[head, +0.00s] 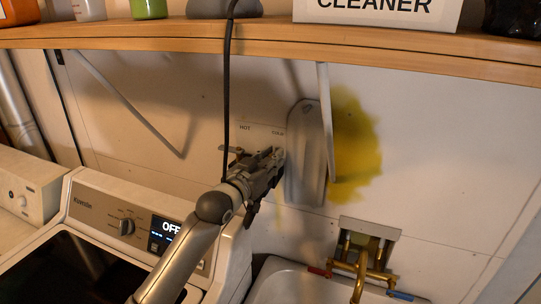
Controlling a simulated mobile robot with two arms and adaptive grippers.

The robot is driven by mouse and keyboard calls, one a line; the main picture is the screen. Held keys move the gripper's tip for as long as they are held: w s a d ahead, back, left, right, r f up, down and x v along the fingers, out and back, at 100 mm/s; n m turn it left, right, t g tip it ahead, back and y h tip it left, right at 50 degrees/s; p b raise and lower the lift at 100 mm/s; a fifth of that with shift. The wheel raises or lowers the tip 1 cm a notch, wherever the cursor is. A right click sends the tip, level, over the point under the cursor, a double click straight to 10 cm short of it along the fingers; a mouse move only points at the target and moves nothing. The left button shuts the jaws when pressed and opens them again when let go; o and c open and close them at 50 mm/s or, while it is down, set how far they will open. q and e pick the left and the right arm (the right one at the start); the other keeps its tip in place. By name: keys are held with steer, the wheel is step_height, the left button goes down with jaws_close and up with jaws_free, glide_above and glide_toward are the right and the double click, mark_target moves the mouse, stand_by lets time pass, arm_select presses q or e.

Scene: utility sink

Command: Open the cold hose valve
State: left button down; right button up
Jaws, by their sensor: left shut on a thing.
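My left gripper (274,160) reaches up from the bottom to the wall, just below the COLD label (278,133). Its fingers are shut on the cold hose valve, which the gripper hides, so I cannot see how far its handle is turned. A small part of what looks like the hot hose valve (234,151) shows left of the gripper, below the HOT label (245,128). My right gripper is not in view.
A grey ironing-board-shaped panel (305,165) hangs right of the gripper, by a white bracket (326,120). A wooden shelf (270,42) runs above, with a black cord (227,100) hanging down. A washer (130,225) stands lower left; a sink (290,288) with a brass faucet (362,262) lower right.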

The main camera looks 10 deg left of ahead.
arm_select(q)
steer(key=shift+d+r+n+y+p, duration=0.1)
steer(key=shift+r+n+y+p, duration=0.1)
steer(key=shift+n+y+p, duration=0.5)
steer(key=shift+t+y, duration=0.3)
steer(key=shift+y, duration=0.4)
steer(key=shift+f+n, duration=0.1)
steer(key=shift+n, duration=0.2)
steer(key=c, duration=1.4)
jaws_free()
steer(key=shift+o, duration=0.4)
steer(key=shift+f, duration=0.1)
steer(key=shift+s, duration=0.1)
steer(key=s+a, duration=0.2)
steer(key=s, duration=0.9)
steer(key=shift+s+a, duration=0.15)
steer(key=shift+s, duration=0.15)
